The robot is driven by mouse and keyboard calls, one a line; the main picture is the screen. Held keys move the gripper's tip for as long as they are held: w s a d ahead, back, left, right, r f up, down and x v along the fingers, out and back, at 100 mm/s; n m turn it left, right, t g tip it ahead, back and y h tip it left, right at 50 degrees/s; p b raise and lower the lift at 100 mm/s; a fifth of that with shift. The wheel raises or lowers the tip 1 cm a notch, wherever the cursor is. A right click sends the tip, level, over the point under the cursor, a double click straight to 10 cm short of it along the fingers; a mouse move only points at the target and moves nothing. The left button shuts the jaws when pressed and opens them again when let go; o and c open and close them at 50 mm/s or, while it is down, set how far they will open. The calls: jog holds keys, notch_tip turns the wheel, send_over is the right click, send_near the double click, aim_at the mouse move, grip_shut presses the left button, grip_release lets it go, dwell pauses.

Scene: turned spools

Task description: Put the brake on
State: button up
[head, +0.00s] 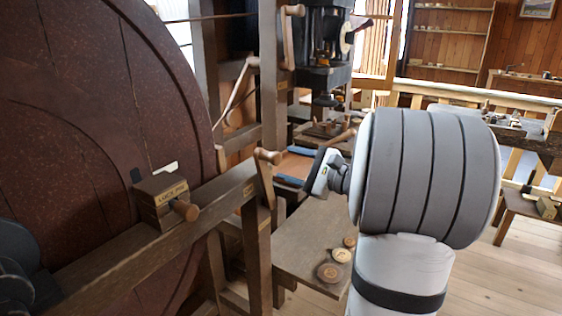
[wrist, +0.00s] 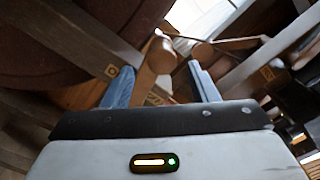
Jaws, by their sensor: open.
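A wooden lever (head: 266,182) with a round knob stands at the end of the dark beam beside the big red-brown wheel (head: 100,110). I cannot read a brake label on it. My gripper (head: 284,167) is open, its blue fingers pointing at this lever from the right. In the wrist view a wooden lever (wrist: 150,75) shows between the two spread fingers of my gripper (wrist: 161,70), and they do not close on it. Whether the fingers straddle it in depth is unclear. A second knob (wrist: 202,50) shows near the right fingertip.
A labelled wooden block (head: 160,190) with a round peg sits on the beam (head: 130,245). Another lever (head: 288,35) is on the post behind. A low bench (head: 305,245) bears several wooden discs below my gripper.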

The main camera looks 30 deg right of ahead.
jog(key=shift+v, duration=1.45)
jog(key=s+a+f+n+g+p, duration=0.1)
jog(key=s+a+n+g+p, duration=0.2)
jog(key=a, duration=0.5)
jog(key=s+a+f+n+g+p, duration=0.1)
jog(key=s+a+f+n+g, duration=0.2)
jog(key=a+g, duration=0.4)
jog(key=s+a+n+g+h+p, duration=0.2)
jog(key=s+n+h+p, duration=0.4)
jog(key=s+n+h, duration=0.3)
jog(key=s+a+n, duration=0.1)
jog(key=s+n, duration=0.3)
jog(key=n, duration=0.1)
jog(key=shift+s+a+n+g+p, duration=0.3)
jog(key=shift+a+g+p, duration=0.05)
jog(key=shift+a+g, duration=0.05)
